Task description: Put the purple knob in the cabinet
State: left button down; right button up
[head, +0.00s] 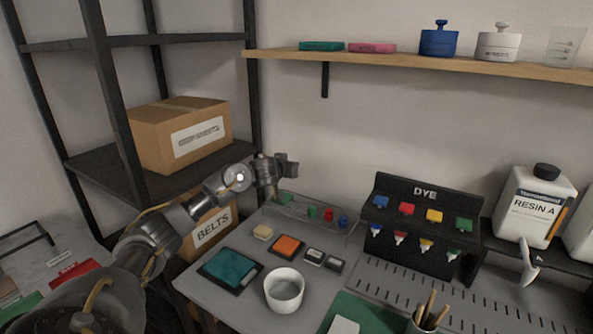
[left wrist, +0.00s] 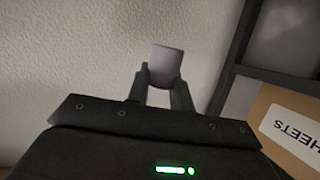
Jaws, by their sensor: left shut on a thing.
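The purple knob (left wrist: 166,62) looks greyish purple in the left wrist view, held between the two fingertips. My left gripper (left wrist: 163,82) is shut on it, in front of the pale wall. In the head view my left gripper (head: 279,166) is raised above the back of the bench, near the rack post. The knob is small and hard to make out there. No cabinet can be clearly identified in these frames. My right gripper is not in view.
Below my left gripper is a clear tray (head: 300,221) with several coloured knobs. A dark rack (head: 100,160) with cardboard boxes stands left. A wooden shelf (head: 420,64) runs along the wall. The dye stand (head: 424,190) and a white cup (head: 284,291) occupy the bench.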

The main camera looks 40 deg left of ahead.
pick_arm(q)
jog(key=s+a+f+n+g+y, duration=0.55)
jog(key=s+f+n, duration=0.2)
jog(key=f, duration=0.45)
jog(key=s+d+r+m+t+h, duration=0.1)
jog(key=d+r+m+t+h, duration=0.1)
jog(key=d, duration=0.6)
jog(key=s+d+r+m+t+h, duration=0.1)
jog(key=d+r+m, duration=0.1)
jog(key=d, duration=0.7)
jog(key=s+d+r+m+t+h, duration=0.2)
jog(key=d+m, duration=0.1)
jog(key=d, duration=0.5)
jog(key=s+d+r+m+h, duration=0.2)
jog(key=s+d+r, duration=0.1)
jog(key=d, duration=0.3)
jog(key=s+d+r+m+t+h+p, duration=0.1)
jog(key=s+d+r+m+h, duration=0.1)
jog(key=d, duration=0.4)
jog(key=shift+s+d+r+h, duration=0.25)
jog(key=shift+s+r+h, duration=0.3)
jog(key=shift+s, duration=0.65)
